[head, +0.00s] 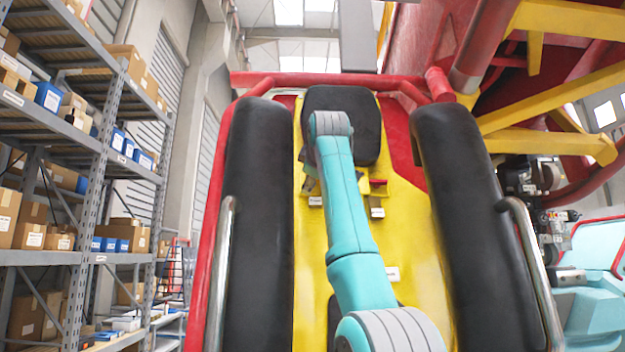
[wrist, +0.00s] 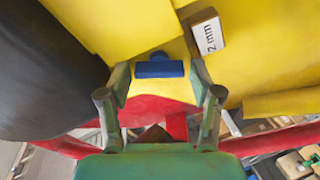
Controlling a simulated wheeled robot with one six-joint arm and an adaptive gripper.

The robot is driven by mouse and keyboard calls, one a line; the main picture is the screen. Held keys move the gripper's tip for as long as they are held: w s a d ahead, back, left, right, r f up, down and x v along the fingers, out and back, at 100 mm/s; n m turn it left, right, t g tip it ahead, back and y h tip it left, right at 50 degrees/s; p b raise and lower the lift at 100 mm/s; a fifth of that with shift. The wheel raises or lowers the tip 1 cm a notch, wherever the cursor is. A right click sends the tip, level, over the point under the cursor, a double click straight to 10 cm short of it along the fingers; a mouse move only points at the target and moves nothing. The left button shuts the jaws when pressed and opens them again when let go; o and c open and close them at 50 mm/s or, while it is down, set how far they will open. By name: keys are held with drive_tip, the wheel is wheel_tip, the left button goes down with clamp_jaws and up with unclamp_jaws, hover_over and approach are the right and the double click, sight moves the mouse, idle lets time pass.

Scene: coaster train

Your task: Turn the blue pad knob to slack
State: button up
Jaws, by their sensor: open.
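The blue pad knob (wrist: 160,68) shows in the wrist view as a flat blue bar with a rounded hub on its upper side, against the yellow seat panel (wrist: 125,25). The bar lies level across the picture. My gripper (wrist: 160,76) is open, with one finger on each side of the knob. A gap shows between the bar and each finger. I cannot tell how deep the fingers reach. A white label reading "2 mm" (wrist: 208,36) sits right of the knob. In the head view my arm hides the knob and gripper.
In the head view, black side pads (head: 262,200) and (head: 470,220) flank the yellow seat back (head: 415,240), with a black headrest (head: 365,115) above. Metal handles (head: 222,265) and (head: 535,270) stand beside them. A stocked shelf (head: 85,190) is at left, yellow beams (head: 550,110) at right.

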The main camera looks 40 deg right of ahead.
drive_tip(key=c, duration=0.9)
drive_tip(key=shift+n, duration=0.7)
drive_tip(key=o, duration=0.9)
drive_tip(key=v, duration=1.2)
drive_tip(key=shift+r, duration=0.15)
